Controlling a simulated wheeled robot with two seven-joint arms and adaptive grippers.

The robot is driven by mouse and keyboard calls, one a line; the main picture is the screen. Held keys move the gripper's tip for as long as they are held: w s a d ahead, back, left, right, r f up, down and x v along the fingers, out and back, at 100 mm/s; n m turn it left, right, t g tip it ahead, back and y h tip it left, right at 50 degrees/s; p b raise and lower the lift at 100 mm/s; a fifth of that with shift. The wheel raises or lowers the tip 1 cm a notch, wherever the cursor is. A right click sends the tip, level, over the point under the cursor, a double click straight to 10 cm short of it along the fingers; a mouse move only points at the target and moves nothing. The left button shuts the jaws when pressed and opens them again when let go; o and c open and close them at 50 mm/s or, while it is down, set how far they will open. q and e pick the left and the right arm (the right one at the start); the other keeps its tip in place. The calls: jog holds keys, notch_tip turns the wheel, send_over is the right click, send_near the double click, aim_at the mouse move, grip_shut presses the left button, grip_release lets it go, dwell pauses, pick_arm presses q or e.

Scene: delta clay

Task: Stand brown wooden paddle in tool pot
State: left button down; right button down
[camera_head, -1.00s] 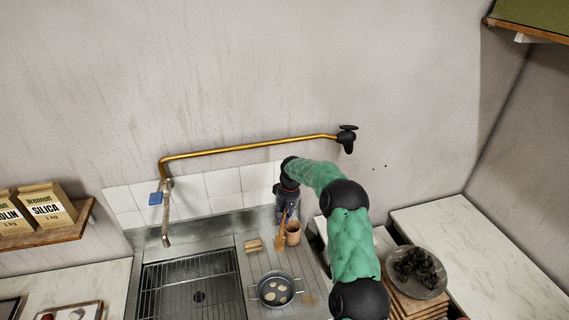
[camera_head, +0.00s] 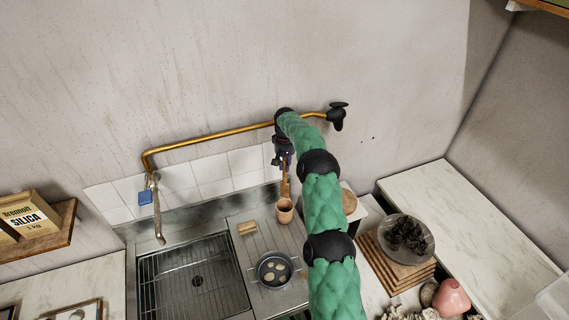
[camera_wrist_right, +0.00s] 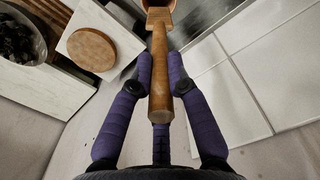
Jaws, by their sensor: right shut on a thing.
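The brown wooden paddle (camera_head: 285,184) is roughly upright above the terracotta tool pot (camera_head: 285,212) in the head view. My right gripper (camera_head: 284,164) is shut on the paddle's handle, with its fingers pointing down. In the right wrist view, the handle (camera_wrist_right: 159,80) lies between the two purple fingers (camera_wrist_right: 163,88). The paddle's wider lower end is at the top edge there, overlapping the pot's orange-brown rim. I cannot tell whether its tip is inside the mouth or just above it. My left gripper is not in view.
A pan with pale discs (camera_head: 274,270) and a small wooden block (camera_head: 247,228) are on the drainboard, beside the sink (camera_head: 192,283). A brass pipe (camera_head: 220,145) runs along the wall. A dish of dark lumps (camera_head: 405,234) sits on stacked boards at right.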

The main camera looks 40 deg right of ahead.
jog(key=b, duration=0.2)
send_over(285, 183)
jog(key=shift+w+d+f, duration=0.15)
jog(key=shift+w+f, duration=0.05)
jog(key=shift+f, duration=0.95)
jog(key=shift+w+d+f, duration=0.1)
jog(key=shift+w+f, duration=0.05)
jog(key=shift+f, duration=1)
jog(key=shift+f+b, duration=2.75)
jog(key=shift+f, duration=0.95)
jog(key=c, duration=1.1)
grip_release()
notch_tip(285, 183, up, 12)
jog(key=shift+f, duration=0.1)
